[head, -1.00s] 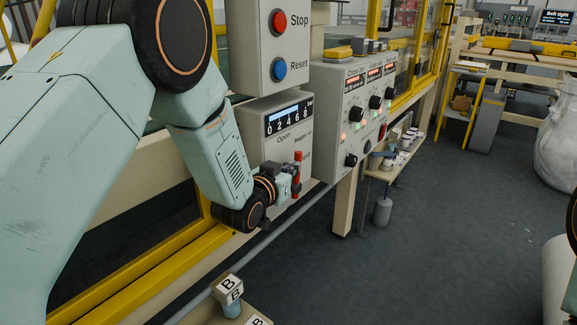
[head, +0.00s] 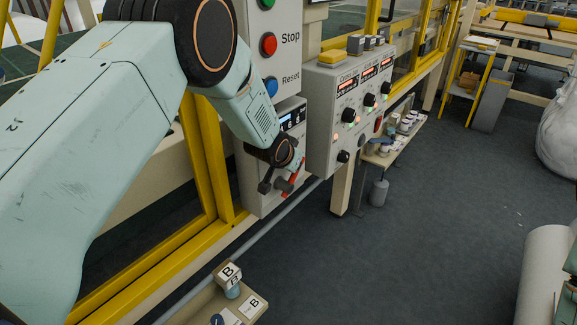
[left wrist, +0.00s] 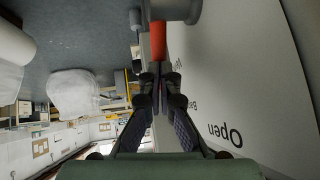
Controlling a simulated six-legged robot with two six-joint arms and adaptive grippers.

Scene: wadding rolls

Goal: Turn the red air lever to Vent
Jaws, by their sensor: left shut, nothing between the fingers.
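The red air lever (head: 295,181) is on the grey panel box (head: 263,196) below the Stop and Reset buttons. It looks slanted in the head view, and the gripper partly hides it. In the left wrist view the red lever (left wrist: 158,40) runs from a grey hub (left wrist: 175,10) toward my fingertips. My left gripper (left wrist: 160,72) is shut with nothing between its fingers, its tips close to the lever's free end; I cannot tell whether they touch. The panel shows "Open" upside down in the wrist view; other lettering is partly hidden. My right gripper is out of view.
A control box (head: 348,112) with knobs and lit displays stands just right of the lever panel. Yellow frame rails (head: 150,270) run below my left arm. A small shelf with B-marked blocks (head: 228,275) is at the bottom.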

